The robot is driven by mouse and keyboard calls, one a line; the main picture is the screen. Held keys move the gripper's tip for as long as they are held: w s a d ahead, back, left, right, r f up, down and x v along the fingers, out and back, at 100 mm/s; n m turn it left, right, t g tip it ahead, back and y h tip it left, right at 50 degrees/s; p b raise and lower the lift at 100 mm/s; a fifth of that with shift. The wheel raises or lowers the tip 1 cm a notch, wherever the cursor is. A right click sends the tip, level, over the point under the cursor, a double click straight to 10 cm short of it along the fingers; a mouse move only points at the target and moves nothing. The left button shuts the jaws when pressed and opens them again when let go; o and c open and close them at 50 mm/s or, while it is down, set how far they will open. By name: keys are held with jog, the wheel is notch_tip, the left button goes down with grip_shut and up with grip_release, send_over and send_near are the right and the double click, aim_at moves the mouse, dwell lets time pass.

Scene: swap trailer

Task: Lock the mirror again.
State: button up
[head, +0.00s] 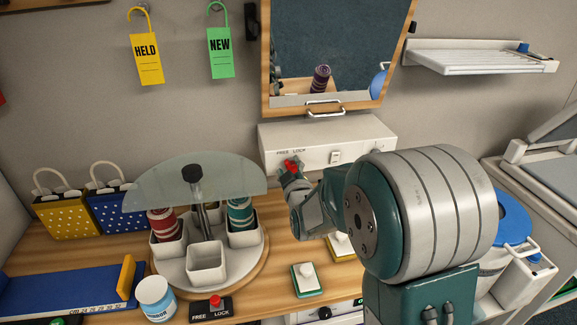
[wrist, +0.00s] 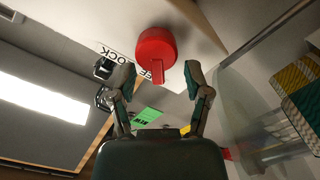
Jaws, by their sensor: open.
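The mirror (head: 340,48) has a wooden frame and a metal handle (head: 324,108) at its lower edge, and it hangs on the back wall above a white box (head: 350,135). On the box front is a red knob (head: 291,166) under a FREE/LOCK label (head: 291,152). My gripper (head: 285,174) is at this knob. In the wrist view the red knob (wrist: 155,48) has a short tab (wrist: 158,72) and covers part of the label. My open fingers (wrist: 161,78) stand on either side of the tab, with gaps visible. I cannot tell which word the tab points to.
A second red knob (head: 215,301) with its own FREE/LOCK plate sits at the table front. A carousel with cups (head: 206,262) and a glass shield (head: 160,180) stands left of my arm. A white switch block (head: 306,278) is on the table.

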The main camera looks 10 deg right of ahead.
jog(key=shift+w, duration=0.45)
grip_shut()
jog(key=shift+f, duration=0.1)
